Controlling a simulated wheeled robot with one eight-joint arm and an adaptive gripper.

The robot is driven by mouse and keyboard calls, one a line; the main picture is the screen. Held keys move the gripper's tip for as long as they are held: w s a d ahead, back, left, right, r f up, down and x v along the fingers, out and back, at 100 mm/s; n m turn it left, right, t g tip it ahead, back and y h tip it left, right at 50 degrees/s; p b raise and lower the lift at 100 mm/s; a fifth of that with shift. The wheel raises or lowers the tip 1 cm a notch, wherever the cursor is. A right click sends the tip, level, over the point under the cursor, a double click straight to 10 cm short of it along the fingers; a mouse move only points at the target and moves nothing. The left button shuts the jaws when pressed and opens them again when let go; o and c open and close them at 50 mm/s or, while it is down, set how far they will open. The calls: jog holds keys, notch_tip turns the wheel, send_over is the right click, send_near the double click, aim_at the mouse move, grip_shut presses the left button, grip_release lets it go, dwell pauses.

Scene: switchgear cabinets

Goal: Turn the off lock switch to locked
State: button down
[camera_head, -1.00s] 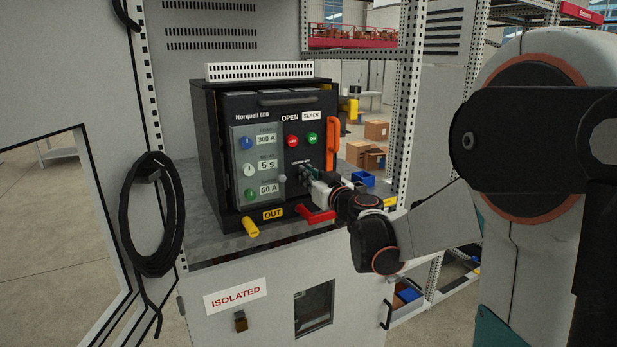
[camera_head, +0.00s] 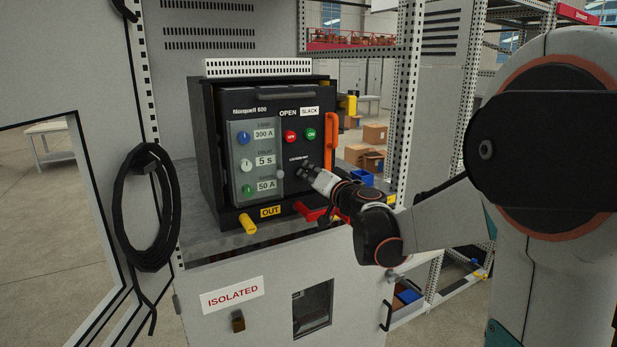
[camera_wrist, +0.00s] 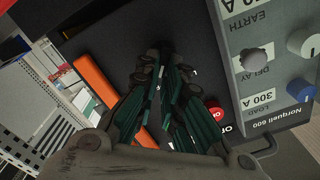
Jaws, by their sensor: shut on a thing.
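The black breaker unit (camera_head: 266,195), marked "Norquell 600", stands in the open cabinet and shows "OPEN" and "SLACK" windows. The off lock switch is hidden by my fingers, under a small white label (camera_head: 298,158) on the front right of the panel. My gripper (camera_head: 302,170) reaches the panel there from the lower right. In the wrist view, the green-sided fingers of my gripper (camera_wrist: 165,62) come together at the dark panel, shut on the switch between their tips. The switch's angle cannot be seen.
Red (camera_head: 290,137) and green (camera_head: 310,134) push buttons sit just above my gripper. An orange handle (camera_head: 332,145) stands to its right. A grey dial panel (camera_head: 255,160) is at left.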

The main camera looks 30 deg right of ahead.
jog(key=m, duration=0.2)
jog(key=m+b, duration=0.1)
jog(key=m, duration=0.2)
jog(key=shift+d+f+m, duration=0.25)
jog(key=shift+f+m, duration=0.05)
jog(key=shift+f, duration=0.05)
jog(key=shift+f+m+b, duration=0.15)
jog(key=shift+m+b, duration=0.25)
jog(key=shift+m, duration=0.7)
jog(key=shift+f+m+b, duration=0.1)
jog(key=shift+m+b, duration=0.25)
jog(key=shift+m, duration=0.75)
jog(key=c, duration=1.7)
grip_release()
jog(key=shift+d, duration=0.1)
jog(key=s, duration=0.7)
jog(key=shift+s+d, duration=0.1)
jog(key=shift+s, duration=0.2)
